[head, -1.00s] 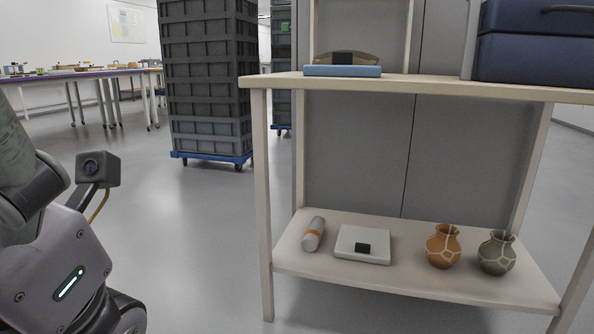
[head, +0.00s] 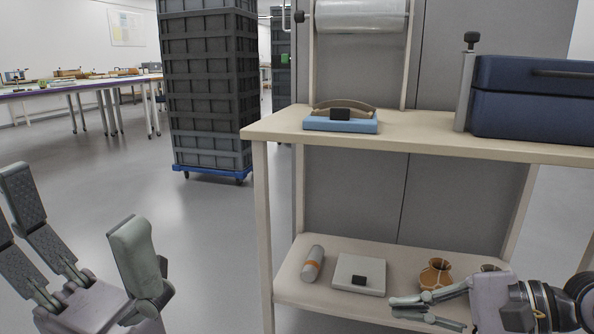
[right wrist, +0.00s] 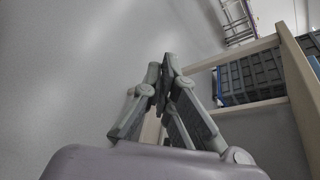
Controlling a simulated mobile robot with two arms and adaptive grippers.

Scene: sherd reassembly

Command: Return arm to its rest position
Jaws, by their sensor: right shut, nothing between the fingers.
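My right gripper (head: 394,304) comes in from the lower right of the head view, fingers pointing left, in front of the shelf unit's lower shelf. Its fingers are shut and empty. In the right wrist view its fingertips (right wrist: 165,68) meet. My left gripper (head: 75,205) is at the lower left of the head view, fingers spread wide and empty, over bare floor. An orange jar with pale seams (head: 437,270) stands on the lower shelf, partly hidden by my right gripper. Only the rim of a grey jar (head: 490,267) shows beyond my right gripper.
The shelf unit's wooden top (head: 420,133) bears a blue tray (head: 341,125) with a curved piece and a dark blue case (head: 530,105). A grey roll (head: 312,263) and white scale (head: 359,276) lie below. Stacked grey crates (head: 208,90) stand behind left. Floor left is clear.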

